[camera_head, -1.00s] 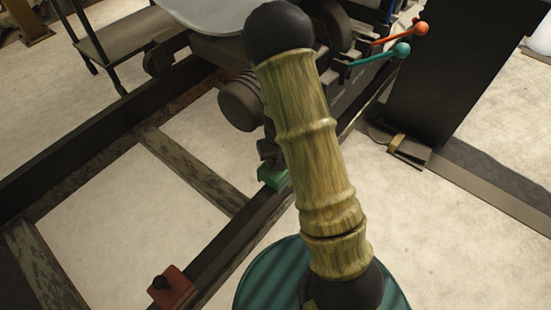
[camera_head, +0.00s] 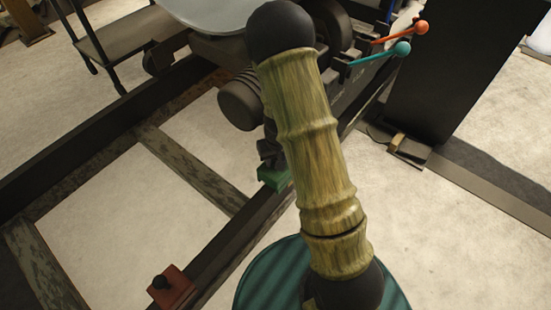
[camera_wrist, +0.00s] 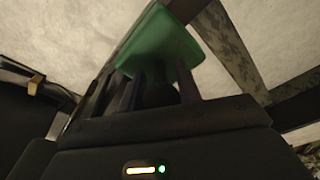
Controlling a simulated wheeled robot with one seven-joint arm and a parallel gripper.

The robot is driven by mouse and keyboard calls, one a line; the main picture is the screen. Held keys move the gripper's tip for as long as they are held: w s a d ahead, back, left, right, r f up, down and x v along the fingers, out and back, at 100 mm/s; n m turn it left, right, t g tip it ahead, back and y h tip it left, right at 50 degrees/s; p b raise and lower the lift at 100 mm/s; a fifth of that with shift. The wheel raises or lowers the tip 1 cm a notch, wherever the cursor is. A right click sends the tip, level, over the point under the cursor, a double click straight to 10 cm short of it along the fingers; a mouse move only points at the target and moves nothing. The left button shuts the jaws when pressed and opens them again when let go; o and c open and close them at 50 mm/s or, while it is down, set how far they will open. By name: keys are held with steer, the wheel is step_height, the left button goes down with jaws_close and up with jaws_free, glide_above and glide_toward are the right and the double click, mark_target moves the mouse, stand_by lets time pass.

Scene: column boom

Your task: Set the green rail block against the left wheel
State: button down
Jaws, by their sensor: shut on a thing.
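The green rail block (camera_head: 273,178) is at the right-hand dark rail, just left of my arm's patterned link. My gripper (camera_head: 267,152) is above it and shut on it. In the wrist view the green block (camera_wrist: 165,42) sits at the tips of my gripper (camera_wrist: 155,88), with the rail beneath or beside it. I cannot tell whether it touches the rail. Dark wheels show under the trolley, one on the right side (camera_head: 333,22) and one toward the left rail (camera_head: 157,62). The block is apart from both visible wheels.
A red block with a black knob (camera_head: 172,286) sits on the nearer part of the same rail. Orange (camera_head: 420,27) and teal (camera_head: 402,49) ball-ended levers stick out beside the trolley. A dark column (camera_head: 440,90) stands right.

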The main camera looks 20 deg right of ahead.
mark_target(278, 172)
steer(key=shift+f+b, duration=1.35)
steer(key=shift+f, duration=0.4)
stand_by(0.5)
stand_by(0.3)
steer(key=c, duration=0.9)
jaws_free()
step_height(278, 172, up, 17)
steer(key=s+p, duration=0.2)
steer(key=p, duration=0.7)
steer(key=shift+r+p, duration=0.15)
steer(key=shift+p, duration=0.15)
steer(key=shift+s, duration=0.1)
